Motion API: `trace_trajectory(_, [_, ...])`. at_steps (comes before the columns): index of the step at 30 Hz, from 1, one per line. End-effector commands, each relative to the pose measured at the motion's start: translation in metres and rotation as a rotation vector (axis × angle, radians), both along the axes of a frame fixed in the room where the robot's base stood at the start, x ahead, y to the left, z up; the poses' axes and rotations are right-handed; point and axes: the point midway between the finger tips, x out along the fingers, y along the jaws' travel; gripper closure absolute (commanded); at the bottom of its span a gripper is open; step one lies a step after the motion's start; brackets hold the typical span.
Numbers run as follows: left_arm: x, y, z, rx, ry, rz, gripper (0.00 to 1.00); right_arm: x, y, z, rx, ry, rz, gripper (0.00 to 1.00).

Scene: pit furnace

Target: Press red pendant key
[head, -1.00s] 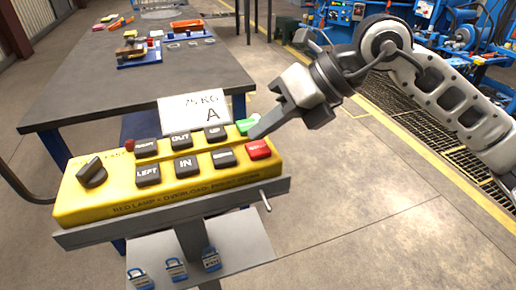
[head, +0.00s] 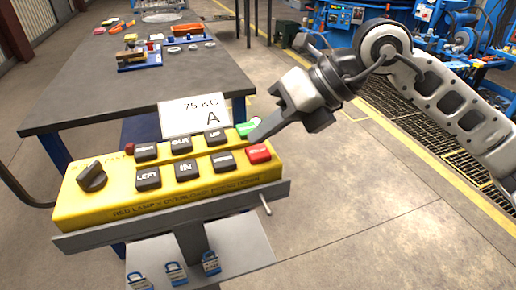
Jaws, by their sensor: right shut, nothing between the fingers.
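The yellow pendant (head: 130,212) sits on a grey stand in the left foreground, with several dark keys, a black rotary knob (head: 92,178) and a small red lamp (head: 129,149). The red key (head: 259,153) is at its right end, in the front row. A green key (head: 247,128) lies behind it in the back row. My right gripper (head: 252,139) is shut and empty. Its tips are just above the pendant's right end, between the green and red keys. I cannot tell whether they touch anything. My left gripper is not in view.
A card reading 75 KG A (head: 194,116) stands behind the keys. A grey table (head: 85,99) with small parts and an orange bin (head: 187,29) is behind. Padlocks (head: 210,262) hang below the pendant.

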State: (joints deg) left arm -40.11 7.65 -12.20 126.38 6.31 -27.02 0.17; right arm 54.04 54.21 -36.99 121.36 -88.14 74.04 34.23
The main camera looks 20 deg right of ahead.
Motion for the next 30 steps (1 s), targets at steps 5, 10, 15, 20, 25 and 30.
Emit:
trace_trajectory(5, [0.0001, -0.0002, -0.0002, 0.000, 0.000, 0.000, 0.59, 0.0000, 0.0001, 0.0001, 0.000, 0.000, 0.000, 1.00])
trace_trajectory(10, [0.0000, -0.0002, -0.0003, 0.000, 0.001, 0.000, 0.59, 0.0000, 0.0001, 0.0001, 0.000, 0.000, 0.000, 1.00])
trace_trajectory(15, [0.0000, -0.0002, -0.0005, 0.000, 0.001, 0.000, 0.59, 0.0000, 0.0001, 0.0001, 0.000, 0.000, 0.000, 1.00])
trace_trajectory(20, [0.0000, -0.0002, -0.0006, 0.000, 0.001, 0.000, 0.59, 0.0000, 0.0001, 0.0001, 0.000, 0.000, 0.000, 1.00])
trace_trajectory(25, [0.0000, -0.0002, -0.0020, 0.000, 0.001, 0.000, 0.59, 0.0000, 0.0001, -0.0015, 0.000, 0.000, 0.000, 1.00])
trace_trajectory(30, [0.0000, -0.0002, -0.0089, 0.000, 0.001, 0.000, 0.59, 0.0000, 0.0000, -0.0081, 0.000, 0.000, 0.000, 1.00])
